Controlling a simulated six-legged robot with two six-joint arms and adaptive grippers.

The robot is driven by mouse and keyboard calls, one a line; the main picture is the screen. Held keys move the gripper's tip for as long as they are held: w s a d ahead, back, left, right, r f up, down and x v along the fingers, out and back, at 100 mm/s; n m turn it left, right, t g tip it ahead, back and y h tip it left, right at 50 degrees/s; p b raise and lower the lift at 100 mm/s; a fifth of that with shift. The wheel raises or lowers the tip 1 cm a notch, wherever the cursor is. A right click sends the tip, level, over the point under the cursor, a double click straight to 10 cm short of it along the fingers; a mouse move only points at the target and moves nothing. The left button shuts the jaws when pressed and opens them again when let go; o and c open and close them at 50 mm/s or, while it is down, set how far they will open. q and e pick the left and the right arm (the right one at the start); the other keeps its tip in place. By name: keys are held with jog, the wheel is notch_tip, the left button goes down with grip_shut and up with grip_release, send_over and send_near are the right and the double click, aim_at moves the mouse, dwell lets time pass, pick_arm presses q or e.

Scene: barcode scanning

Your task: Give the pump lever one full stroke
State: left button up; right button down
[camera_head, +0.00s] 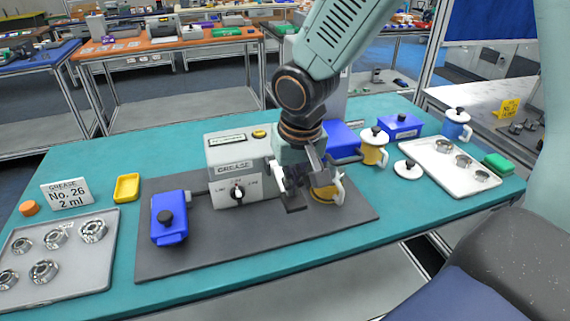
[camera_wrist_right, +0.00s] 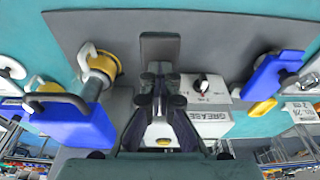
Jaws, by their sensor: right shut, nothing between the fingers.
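The white grease pump box (camera_head: 238,160) stands on the dark mat, with a GREASE label, a black dial and a yellow button on top. It also shows in the wrist view (camera_wrist_right: 212,122). My right gripper (camera_head: 300,190) points down just right of the box's front, shut and empty; its fingers show in the wrist view (camera_wrist_right: 162,78). A flat grey plate (camera_wrist_right: 160,46), possibly the lever's paddle, lies at the fingertips there; contact is unclear. The rest of the lever is hidden. A yellow cup (camera_head: 327,193) with a pale handle is beside the fingers. My left gripper is not in view.
A blue box with a black knob (camera_head: 169,222) is on the mat's left. More blue boxes (camera_head: 402,126) and a yellow mug (camera_head: 373,150) stand behind right. Trays of metal rings (camera_head: 64,279) flank the mat. A card (camera_head: 68,194) reads "GREASE No. 26 2 ml".

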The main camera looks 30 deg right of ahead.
notch_tip(320, 180, up, 5)
jog(key=p, duration=0.4)
jog(key=shift+w+f, duration=0.1)
jog(key=shift+w+p+v, duration=0.25)
jog(key=shift+p+v, duration=0.65)
jog(key=shift+v, duration=0.2)
jog(key=shift+s+d, duration=0.1)
jog(key=shift+s, duration=0.05)
jog(key=p+v, duration=0.1)
jog(key=v, duration=0.1)
jog(key=p+v, duration=0.2)
jog(key=shift+w+d, duration=0.1)
jog(key=shift+w, duration=0.45)
